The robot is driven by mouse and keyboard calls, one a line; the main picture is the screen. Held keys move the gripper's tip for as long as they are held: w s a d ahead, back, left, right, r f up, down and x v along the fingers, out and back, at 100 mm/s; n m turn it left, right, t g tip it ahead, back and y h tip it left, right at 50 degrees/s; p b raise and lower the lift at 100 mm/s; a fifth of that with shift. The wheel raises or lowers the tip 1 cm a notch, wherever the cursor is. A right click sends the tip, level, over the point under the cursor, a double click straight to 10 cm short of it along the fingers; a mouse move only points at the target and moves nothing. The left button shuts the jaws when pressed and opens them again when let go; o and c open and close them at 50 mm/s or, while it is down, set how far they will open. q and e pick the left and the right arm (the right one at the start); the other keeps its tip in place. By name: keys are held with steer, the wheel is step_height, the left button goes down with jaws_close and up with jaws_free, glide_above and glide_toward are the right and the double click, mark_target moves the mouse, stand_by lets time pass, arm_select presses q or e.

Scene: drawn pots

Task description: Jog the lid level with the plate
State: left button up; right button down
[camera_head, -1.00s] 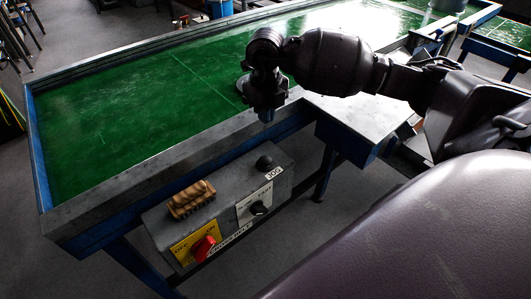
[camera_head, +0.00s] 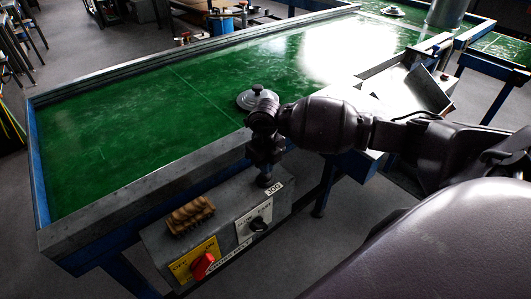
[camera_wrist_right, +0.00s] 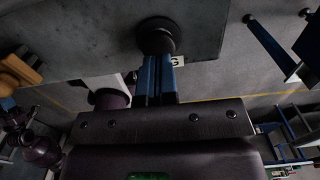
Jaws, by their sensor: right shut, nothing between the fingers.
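The grey lid (camera_head: 257,99) with a knob lies on the green belt, close to its near edge, partly behind my right wrist. The grey metal plate (camera_head: 396,82) sits further right beside the belt, partly covered by my arm. My right gripper (camera_head: 265,171) is shut and empty, pointing down at the black jog button on the control box (camera_head: 225,225). In the right wrist view its blue fingers (camera_wrist_right: 158,62) overlap the black button (camera_wrist_right: 156,35); I cannot tell whether they press it.
The control box also carries a red knob (camera_head: 202,264), a black dial (camera_head: 258,224) and a brown ridged block (camera_head: 190,215). Another lid (camera_head: 393,11) and a grey pot (camera_head: 446,12) stand at the far right. The belt's left part is clear.

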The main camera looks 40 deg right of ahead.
steer(key=shift+f, duration=0.9)
